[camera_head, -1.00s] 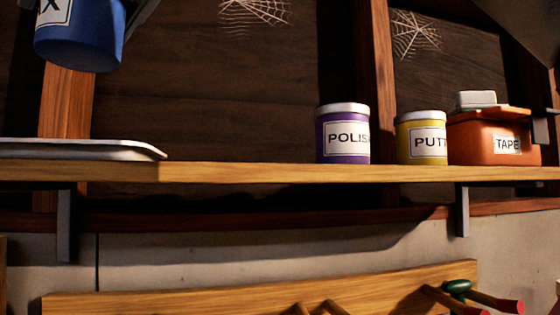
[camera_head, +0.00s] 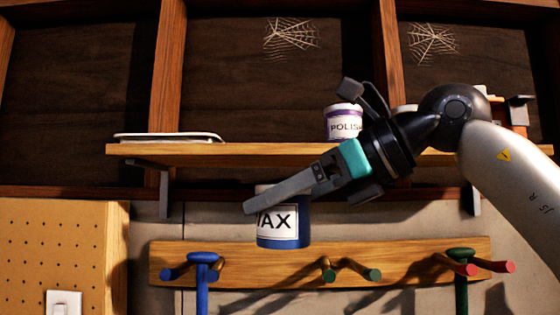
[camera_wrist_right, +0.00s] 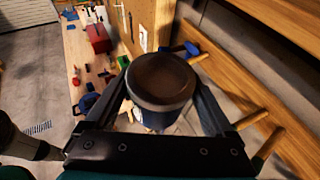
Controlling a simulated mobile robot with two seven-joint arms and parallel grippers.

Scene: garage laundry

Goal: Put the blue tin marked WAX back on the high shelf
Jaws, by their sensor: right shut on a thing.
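The blue tin marked WAX (camera_head: 283,236) is in my right gripper (camera_head: 264,203), which is shut on it. In the head view the tin appears upright, below the front edge of the high shelf (camera_head: 230,153) and in front of the wall. One finger crosses the tin's upper part and hides some of the label. In the right wrist view the tin (camera_wrist_right: 161,82) sits between the two fingers of my right gripper (camera_wrist_right: 160,100), its dark round top facing the camera. My left gripper is not in view.
On the shelf are a white tray (camera_head: 170,137) at left and a purple POLISH tin (camera_head: 343,122). My right arm mostly hides the things further right. Shelf between tray and POLISH tin is bare. Below hangs a peg rail (camera_head: 225,262); a pegboard (camera_head: 60,245) stands at left.

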